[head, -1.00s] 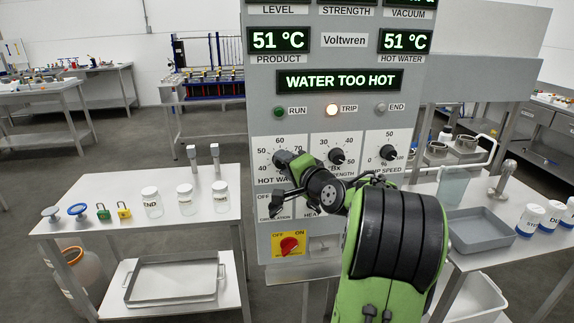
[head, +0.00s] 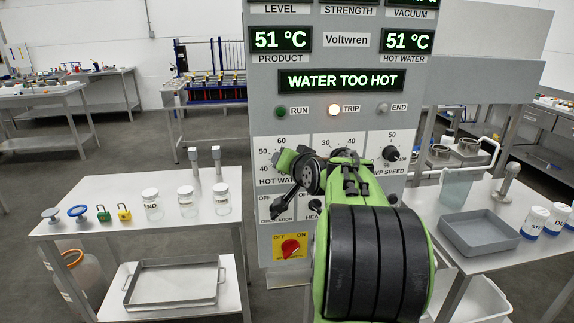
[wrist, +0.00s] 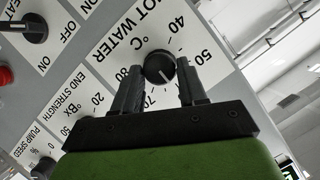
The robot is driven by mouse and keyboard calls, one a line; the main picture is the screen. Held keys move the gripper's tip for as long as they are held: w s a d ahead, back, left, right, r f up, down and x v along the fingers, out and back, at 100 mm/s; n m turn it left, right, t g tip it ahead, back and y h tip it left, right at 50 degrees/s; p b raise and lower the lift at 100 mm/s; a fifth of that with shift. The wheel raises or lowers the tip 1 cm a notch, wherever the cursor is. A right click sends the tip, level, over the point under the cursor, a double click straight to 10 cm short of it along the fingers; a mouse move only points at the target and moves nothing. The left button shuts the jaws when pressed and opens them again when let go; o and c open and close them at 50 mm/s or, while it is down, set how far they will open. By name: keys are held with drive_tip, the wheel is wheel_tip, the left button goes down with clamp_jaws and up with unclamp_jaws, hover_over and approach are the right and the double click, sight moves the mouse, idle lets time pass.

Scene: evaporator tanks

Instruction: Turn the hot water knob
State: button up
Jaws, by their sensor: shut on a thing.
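The hot water knob (wrist: 160,67) is a round black knob with a white pointer line on a printed °C dial. In the wrist view it sits between the fingertips of my gripper (wrist: 159,78), which is shut on it. The pointer slants down and right in that view, toward the dial's upper numbers; the gripper hides part of the scale. In the head view my gripper (head: 287,160) is at the HOT WATER dial and hides the knob. The hot water display (head: 407,41) reads 51 °C. The message display (head: 340,80) reads WATER TOO HOT.
The TRIP lamp (head: 334,110) is lit. The pump speed knob (head: 391,154) is to the right on the same panel. A red switch (head: 290,247) is below. Side tables hold jars (head: 186,203) at left and a grey tray (head: 480,232) at right.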

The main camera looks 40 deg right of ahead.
drive_tip(key=shift+f, duration=0.15)
idle(0.3)
drive_tip(key=o, duration=1.1)
drive_tip(key=shift+c, duration=0.2)
drive_tip(key=v, duration=1.5)
drive_tip(key=shift+s+a+r, duration=0.2)
drive_tip(key=shift+s+r, duration=0.05)
drive_tip(key=shift+r, duration=0.05)
